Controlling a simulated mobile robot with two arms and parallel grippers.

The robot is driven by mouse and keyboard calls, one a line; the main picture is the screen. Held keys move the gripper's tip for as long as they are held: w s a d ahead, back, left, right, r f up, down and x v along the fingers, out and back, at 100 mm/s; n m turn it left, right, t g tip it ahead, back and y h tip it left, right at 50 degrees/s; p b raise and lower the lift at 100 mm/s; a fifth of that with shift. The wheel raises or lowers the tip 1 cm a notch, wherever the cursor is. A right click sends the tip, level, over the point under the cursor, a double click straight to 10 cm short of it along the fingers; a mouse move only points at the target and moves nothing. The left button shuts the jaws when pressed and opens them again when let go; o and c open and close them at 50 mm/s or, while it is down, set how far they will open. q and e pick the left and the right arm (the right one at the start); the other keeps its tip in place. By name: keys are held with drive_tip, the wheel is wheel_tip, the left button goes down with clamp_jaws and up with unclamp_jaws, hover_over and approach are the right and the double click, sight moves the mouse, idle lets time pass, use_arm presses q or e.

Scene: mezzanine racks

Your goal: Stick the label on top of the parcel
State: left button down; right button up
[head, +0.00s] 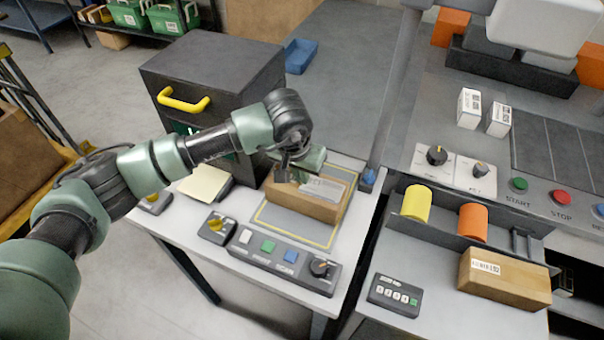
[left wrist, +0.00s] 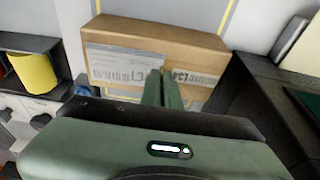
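The parcel (head: 300,205) is a brown cardboard box on a yellow-outlined mat (head: 270,217); it fills the upper middle of the left wrist view (left wrist: 150,35). My left gripper (head: 290,175) is over the parcel, fingers pointing down at it. In the left wrist view the fingers (left wrist: 162,88) are close together, at the edge of the white label (left wrist: 125,66). The label shows in the head view (head: 324,188) extending right from the fingers over the parcel. Whether it touches the cardboard, I cannot tell. A barcode (left wrist: 195,78) shows beside the fingers. My right gripper is out of view.
A dark cabinet (head: 215,68) with a yellow handle stands behind my left arm. A button panel (head: 275,262) lies in front of the mat. A yellow pad (head: 205,184) is to the left. On the right bench are yellow and orange rolls and another box (head: 505,280).

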use_arm(q)
drive_tip(key=shift+s+f, duration=0.15)
drive_tip(key=shift+f, duration=0.1)
drive_tip(key=c, duration=1.6)
unclamp_jaws()
drive_tip(key=shift+o, duration=1)
drive_tip(key=shift+r+p, duration=0.4)
drive_tip(key=shift+r, duration=0.9)
wheel_tip(320, 180, up, 5)
drive_tip(key=shift+f+p, duration=0.1)
drive_tip(key=shift+p, duration=0.45)
